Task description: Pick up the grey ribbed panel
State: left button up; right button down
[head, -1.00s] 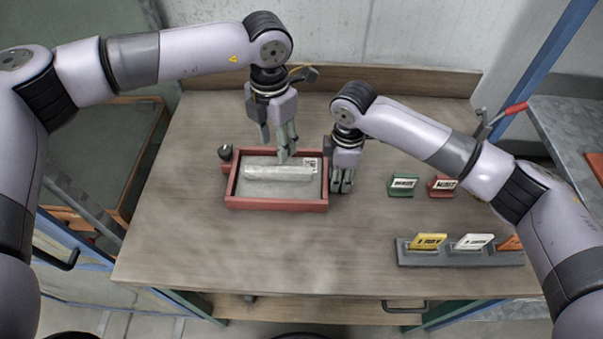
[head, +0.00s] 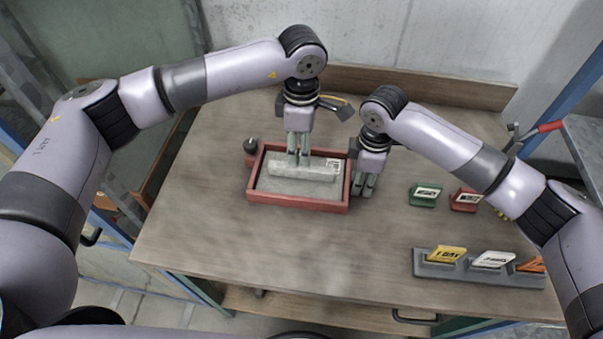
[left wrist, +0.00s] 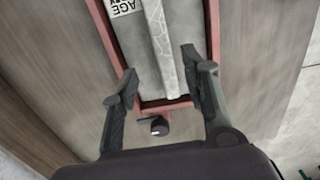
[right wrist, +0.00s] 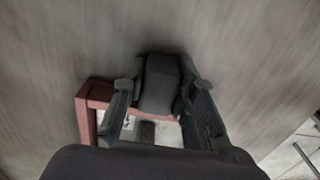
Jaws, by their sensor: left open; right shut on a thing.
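The grey ribbed panel (head: 280,185) lies flat in a red frame tray (head: 297,207), with a raised pale bar along it and a white label near its right end. The panel also shows in the left wrist view (left wrist: 157,45). My left gripper (head: 298,162) points down over the panel's middle, fingers apart. My right gripper (head: 364,192) is at the tray's right side, shut on a dark grip block (right wrist: 160,85) on the frame.
A second dark knob (head: 251,145) stands at the tray's left back corner. To the right are a green card holder (head: 425,196), a red card holder (head: 466,199) and a grey rack (head: 470,275) with several cards.

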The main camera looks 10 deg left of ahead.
aim_at(301, 173)
pick_arm(q)
jog(key=f, duration=0.7)
jog(key=shift+s+f, duration=0.2)
jog(key=shift+s, duration=0.05)
jog(key=shift+c, duration=0.2)
grip_shut()
jog(key=shift+w+r, duration=0.1)
dwell(0.5)
